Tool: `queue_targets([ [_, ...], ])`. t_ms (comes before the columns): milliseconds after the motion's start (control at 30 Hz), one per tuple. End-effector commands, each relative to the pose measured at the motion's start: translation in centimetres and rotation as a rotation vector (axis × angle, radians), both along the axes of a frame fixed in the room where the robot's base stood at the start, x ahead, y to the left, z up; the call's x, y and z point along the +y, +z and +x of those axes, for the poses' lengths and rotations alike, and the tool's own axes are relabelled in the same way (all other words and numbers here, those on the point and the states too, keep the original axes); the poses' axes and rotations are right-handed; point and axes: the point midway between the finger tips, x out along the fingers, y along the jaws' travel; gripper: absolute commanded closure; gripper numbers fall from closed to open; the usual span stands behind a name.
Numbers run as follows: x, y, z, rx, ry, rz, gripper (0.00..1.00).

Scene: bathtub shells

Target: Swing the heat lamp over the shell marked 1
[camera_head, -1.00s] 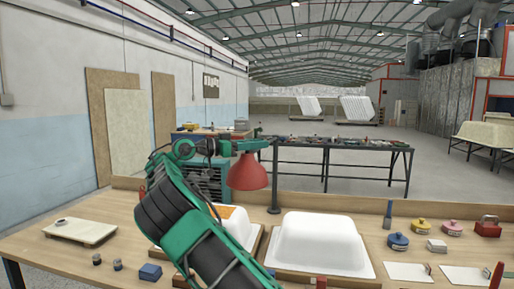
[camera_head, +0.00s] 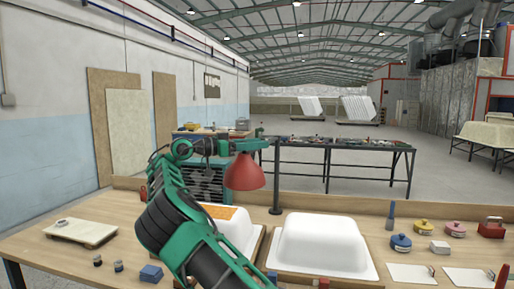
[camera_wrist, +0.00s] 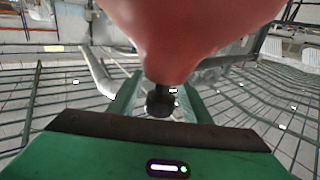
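The shade hangs above and behind the left shell (camera_head: 238,232), a white shell with an orange patch, partly hidden by my arm. The right shell (camera_head: 322,246) is plain white and uncovered. I cannot read a number on either. My gripper (camera_head: 214,147) is at the lamp, left of the shade. In the wrist view, its green fingers (camera_wrist: 161,92) stand either side of a dark knob (camera_wrist: 160,102) below the red shade, and appear shut on it.
A long table (camera_head: 345,146) stands behind.

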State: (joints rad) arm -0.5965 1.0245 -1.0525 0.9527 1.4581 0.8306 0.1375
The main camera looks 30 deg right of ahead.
Motion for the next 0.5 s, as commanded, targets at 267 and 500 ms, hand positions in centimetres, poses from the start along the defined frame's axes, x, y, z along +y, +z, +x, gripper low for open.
queue_targets([
  [267, 0.6, -0.1, 0.1, -0.001, -0.001, -0.001, 0.56],
  [500, 3.2, -0.1, 0.5, -0.001, 0.0, -0.004, 0.56],
])
